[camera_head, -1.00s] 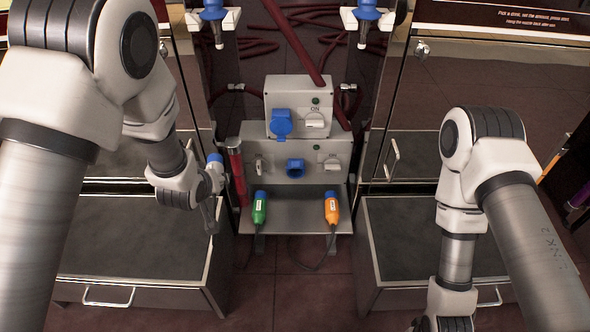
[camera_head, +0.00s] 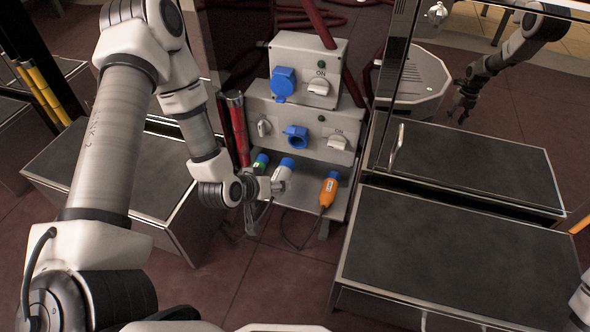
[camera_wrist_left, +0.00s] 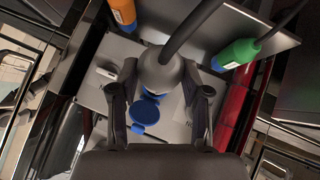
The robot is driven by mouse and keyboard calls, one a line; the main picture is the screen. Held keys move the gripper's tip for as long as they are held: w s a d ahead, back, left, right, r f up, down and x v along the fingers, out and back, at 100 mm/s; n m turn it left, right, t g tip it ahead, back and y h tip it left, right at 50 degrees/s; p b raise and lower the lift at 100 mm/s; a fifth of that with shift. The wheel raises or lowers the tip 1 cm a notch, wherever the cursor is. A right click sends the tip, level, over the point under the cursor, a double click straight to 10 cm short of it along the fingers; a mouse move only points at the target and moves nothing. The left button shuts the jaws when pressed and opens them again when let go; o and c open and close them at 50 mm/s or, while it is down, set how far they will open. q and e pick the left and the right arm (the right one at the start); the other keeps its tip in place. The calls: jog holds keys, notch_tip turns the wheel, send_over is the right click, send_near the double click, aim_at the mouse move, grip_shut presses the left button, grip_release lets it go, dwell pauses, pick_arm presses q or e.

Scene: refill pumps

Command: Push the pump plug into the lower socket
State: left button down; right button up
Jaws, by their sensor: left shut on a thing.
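My left gripper (camera_head: 266,186) is shut on a grey pump plug (camera_head: 281,173) with a blue end, which points up toward the lower box. The grey plug (camera_wrist_left: 160,68) and its thick dark cable show between the fingers in the left wrist view. The blue lower socket (camera_head: 296,132) sits mid-front on the lower grey box, its flap apparently open. The plug's end is just below it and looks apart from it. In the left wrist view a blue round cover (camera_wrist_left: 145,110) shows behind the plug, which partly hides the socket area. My right gripper is out of view.
A green plug (camera_head: 261,161) and an orange plug (camera_head: 328,189) lie on the shelf beside the held plug. The upper box has a blue covered socket (camera_head: 283,82). A dark red tube (camera_head: 238,126) stands left of the boxes. A dark-topped cabinet (camera_head: 450,250) is at right.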

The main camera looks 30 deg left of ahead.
aim_at(283, 164)
pick_arm(q)
jog(key=shift+w+a, duration=0.2)
jog(key=shift+w, duration=0.2)
jog(key=shift+w+a+b, duration=0.25)
jog(key=shift+w+b, duration=0.1)
jog(key=shift+w, duration=0.8)
jog(key=shift+w+a+b, duration=0.25)
jog(key=shift+w+b, duration=0.1)
jog(key=shift+w, duration=0.8)
jog(key=shift+w+a, duration=0.3)
jog(key=shift+w, duration=0.65)
jog(key=shift+r+p, duration=0.15)
jog(key=shift+p, duration=0.2)
jog(key=shift+w+a+b, duration=0.15)
jog(key=shift+w+a, duration=0.05)
jog(key=shift+w, duration=0.55)
jog(key=shift+w+a+b, duration=0.15)
jog(key=shift+w, duration=0.6)
jog(key=shift+c, duration=2.3)
grip_release()
jog(key=shift+w, duration=0.1)
